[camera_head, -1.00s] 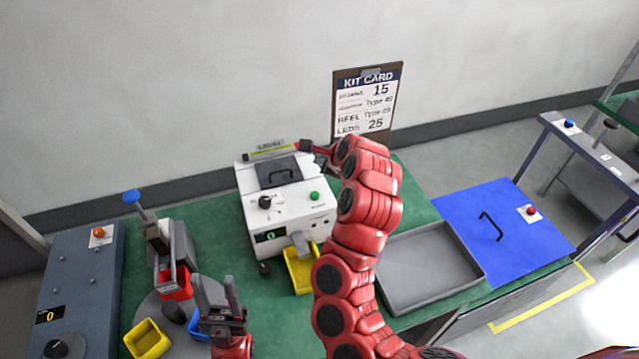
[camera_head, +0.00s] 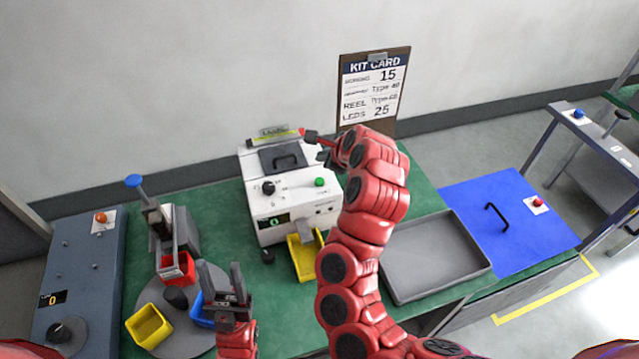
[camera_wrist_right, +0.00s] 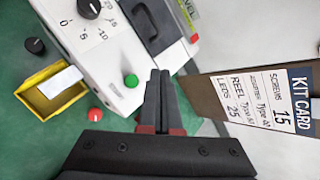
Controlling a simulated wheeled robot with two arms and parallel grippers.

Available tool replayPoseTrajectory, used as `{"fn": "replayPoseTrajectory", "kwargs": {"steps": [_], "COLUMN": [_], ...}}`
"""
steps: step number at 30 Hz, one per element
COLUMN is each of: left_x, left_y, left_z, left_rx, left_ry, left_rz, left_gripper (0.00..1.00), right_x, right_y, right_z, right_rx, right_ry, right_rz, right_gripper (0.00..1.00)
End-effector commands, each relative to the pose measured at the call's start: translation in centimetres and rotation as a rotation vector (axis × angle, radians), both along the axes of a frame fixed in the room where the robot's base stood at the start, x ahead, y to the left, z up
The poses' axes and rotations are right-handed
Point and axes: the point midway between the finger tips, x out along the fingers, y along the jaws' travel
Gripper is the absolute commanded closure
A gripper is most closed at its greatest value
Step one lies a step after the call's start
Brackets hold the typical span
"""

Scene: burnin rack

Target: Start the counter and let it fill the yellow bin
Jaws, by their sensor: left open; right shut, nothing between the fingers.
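The white counter (camera_head: 292,195) stands on the green bench, with a display reading 0 (camera_head: 275,223), a black dial (camera_head: 268,188) and a green button (camera_head: 320,182). The green button shows in the right wrist view (camera_wrist_right: 131,80). A yellow bin (camera_head: 303,265) sits under the counter's chute; it appears empty in the right wrist view (camera_wrist_right: 45,100). My right gripper (camera_head: 318,148) is shut and empty, above the counter's right side. Its fingertips (camera_wrist_right: 160,75) appear beside the green button, apart from it. My left gripper (camera_head: 221,268) is open and empty, over the turntable's right side.
A grey turntable (camera_head: 190,345) holds red, blue and yellow bins (camera_head: 148,325). A kit card (camera_head: 373,85) behind the counter reads screws 15, LEDs 25. A grey tray (camera_head: 435,262) and blue panel (camera_head: 505,220) lie right. My right arm hides bench between counter and tray.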

Motion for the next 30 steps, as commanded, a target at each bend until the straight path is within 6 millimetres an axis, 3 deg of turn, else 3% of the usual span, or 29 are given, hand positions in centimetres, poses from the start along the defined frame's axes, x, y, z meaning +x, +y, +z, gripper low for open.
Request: {"fn": "replayPoseTrajectory", "kwargs": {"steps": [1, 5, 12, 30], "left_x": [0.0, 0.0, 0.0, 0.0], "left_y": [0.0, 0.0, 0.0, 0.0], "left_z": [-1.0, -2.2, -2.7, -2.7], "left_rx": [0.000, 0.000, 0.000, 0.000], "left_ry": [0.000, 0.000, 0.000, 0.000], "left_rz": [0.000, 0.000, 0.000, 0.000], "left_gripper": [0.50, 0.50, 0.50, 0.50], "right_x": [0.0, 0.0, 0.0, 0.0], "right_y": [0.0, 0.0, -0.1, 0.0], "right_z": [-1.3, -3.3, -5.3, -5.5], "right_rx": [0.000, 0.002, 0.000, 0.000], "right_ry": [0.002, 0.003, 0.002, 0.000], "right_rz": [-0.001, -0.001, -0.001, 0.000], "right_gripper": [1.00, 1.00, 1.00, 1.00]}}
